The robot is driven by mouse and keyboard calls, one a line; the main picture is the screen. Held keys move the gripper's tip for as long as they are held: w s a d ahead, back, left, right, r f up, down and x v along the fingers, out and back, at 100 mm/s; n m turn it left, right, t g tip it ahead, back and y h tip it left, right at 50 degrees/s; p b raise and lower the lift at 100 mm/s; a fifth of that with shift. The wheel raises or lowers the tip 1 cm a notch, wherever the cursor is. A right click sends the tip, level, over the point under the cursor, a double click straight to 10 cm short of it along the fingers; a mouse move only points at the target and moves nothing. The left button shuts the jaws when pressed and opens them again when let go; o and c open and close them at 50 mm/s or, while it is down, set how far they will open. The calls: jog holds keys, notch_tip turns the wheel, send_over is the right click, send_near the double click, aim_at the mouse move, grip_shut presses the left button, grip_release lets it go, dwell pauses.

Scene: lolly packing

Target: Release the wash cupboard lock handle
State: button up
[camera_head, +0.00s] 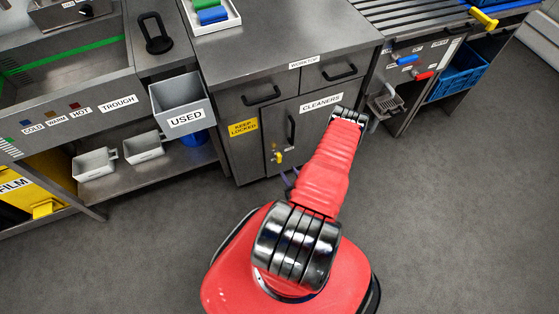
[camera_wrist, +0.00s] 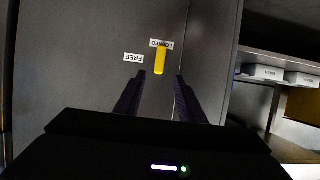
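The yellow lock handle (camera_head: 278,157) is low on the grey cupboard front labelled CLEANERS (camera_head: 321,103). In the wrist view the handle (camera_wrist: 160,61) is a short yellow bar, with one end at the LOCKED label (camera_wrist: 162,44). The FREE label (camera_wrist: 134,58) is to its left, and both labels appear upside down. My gripper (camera_wrist: 160,76) is open, with its two dark fingers on either side of the line to the handle. The handle shows between and beyond the fingertips, and I see no contact. In the head view my red arm hides most of the gripper.
A yellow KEEP LOCKED sign (camera_head: 243,128) is on the cupboard. A grey USED bin (camera_head: 181,103) hangs to its left, and a trough with a lower shelf (camera_head: 118,175) stands further left. A blue crate (camera_head: 458,72) is at right. The floor around my base is clear.

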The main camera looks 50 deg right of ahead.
aim_at(279, 160)
jog(key=x, duration=1.1)
jog(key=shift+w, duration=0.35)
grip_shut()
jog(key=shift+a, duration=0.15)
jog(key=shift+w, duration=0.1)
